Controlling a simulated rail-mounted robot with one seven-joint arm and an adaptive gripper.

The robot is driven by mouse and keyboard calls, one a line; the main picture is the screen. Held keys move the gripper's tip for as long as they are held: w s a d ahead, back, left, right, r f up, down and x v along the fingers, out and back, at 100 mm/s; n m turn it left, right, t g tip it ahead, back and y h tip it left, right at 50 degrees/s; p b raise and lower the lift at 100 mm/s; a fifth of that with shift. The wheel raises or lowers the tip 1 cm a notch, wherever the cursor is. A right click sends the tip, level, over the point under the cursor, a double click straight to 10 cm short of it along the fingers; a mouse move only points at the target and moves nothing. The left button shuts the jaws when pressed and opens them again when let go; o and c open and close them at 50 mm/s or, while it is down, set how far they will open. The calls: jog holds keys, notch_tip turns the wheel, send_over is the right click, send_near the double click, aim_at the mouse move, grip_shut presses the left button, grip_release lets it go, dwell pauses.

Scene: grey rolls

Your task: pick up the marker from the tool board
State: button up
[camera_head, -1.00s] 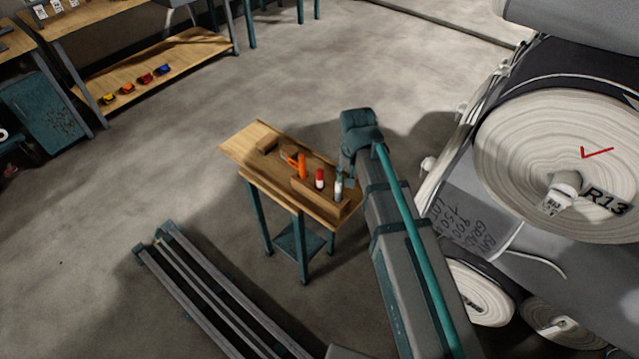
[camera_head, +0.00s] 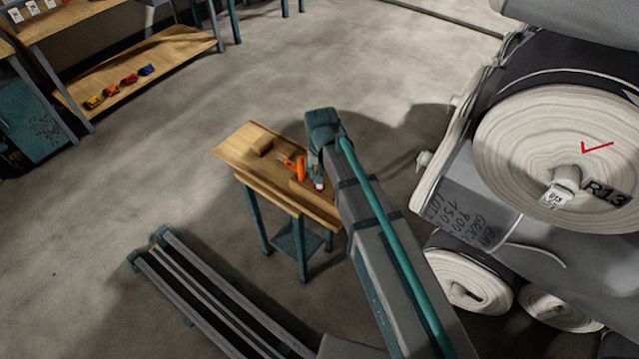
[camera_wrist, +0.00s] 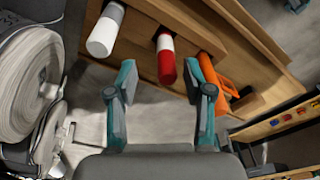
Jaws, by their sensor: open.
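The wooden tool board (camera_wrist: 142,62) holds upright cylinders on a small wooden table (camera_head: 240,152). A red-and-white cylinder (camera_wrist: 166,62), perhaps the marker, stands in it. A white-ended cylinder (camera_wrist: 104,32) is to its left in the wrist view, and an orange tool (camera_wrist: 216,72) to its right. The orange tool also shows in the head view (camera_head: 300,168). My gripper (camera_wrist: 163,82) is open and empty, its fingers either side of the red-and-white cylinder's line in the wrist view. I cannot tell the remaining distance. In the head view my arm hides most of the cylinders.
A wooden block (camera_head: 261,146) lies on the table's far left part. Large rolls (camera_head: 550,140) stand close on the right. A low metal rail frame (camera_head: 200,285) lies in front of the table. A shelf (camera_head: 130,75) stands at the back left; open floor lies between.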

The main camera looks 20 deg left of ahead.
jog(key=shift+w+a+f+p, duration=0.15)
jog(key=shift+f+p, duration=0.35)
jog(key=shift+f, duration=0.5)
jog(key=shift+a+f+p, duration=0.25)
jog(key=shift+f+p, duration=0.25)
jog(key=shift+f, duration=1.25)
grip_shut()
jog(key=shift+r, duration=0.1)
jog(key=shift+r+b, duration=1.3)
jog(key=shift+r, duration=3.65)
